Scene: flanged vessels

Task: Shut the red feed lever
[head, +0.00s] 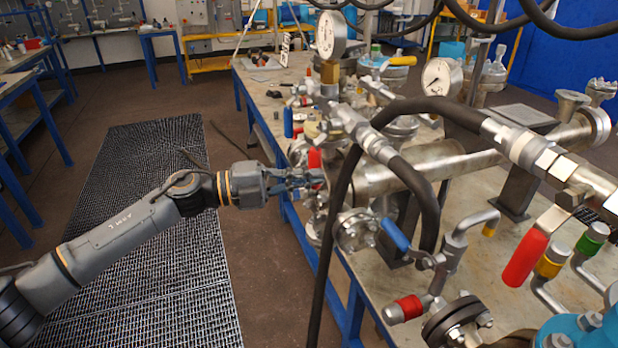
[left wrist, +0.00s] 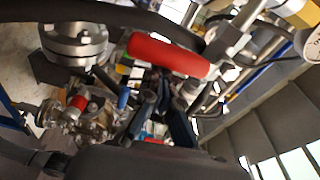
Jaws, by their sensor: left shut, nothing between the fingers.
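A red lever handle (head: 315,160) shows in the head view at the left end of the steel pipework, just beyond my left gripper. In the left wrist view a red lever handle (left wrist: 168,54) lies nearly level across the upper middle, very near the fingers. My left gripper (head: 318,181) is shut and empty beside it. Its dark fingertips (left wrist: 166,88) show just below the handle; I cannot tell whether they touch it. The lever's pivot is partly hidden by pipe fittings in the head view. My right gripper is not in view.
Another larger red lever (head: 525,257) is at the right front. A black hose (head: 345,200) hangs just right of my left gripper. A blue-handled valve (head: 395,234) and flanges crowd the bench. Left of the bench, the floor grating (head: 150,240) lies open beneath my arm.

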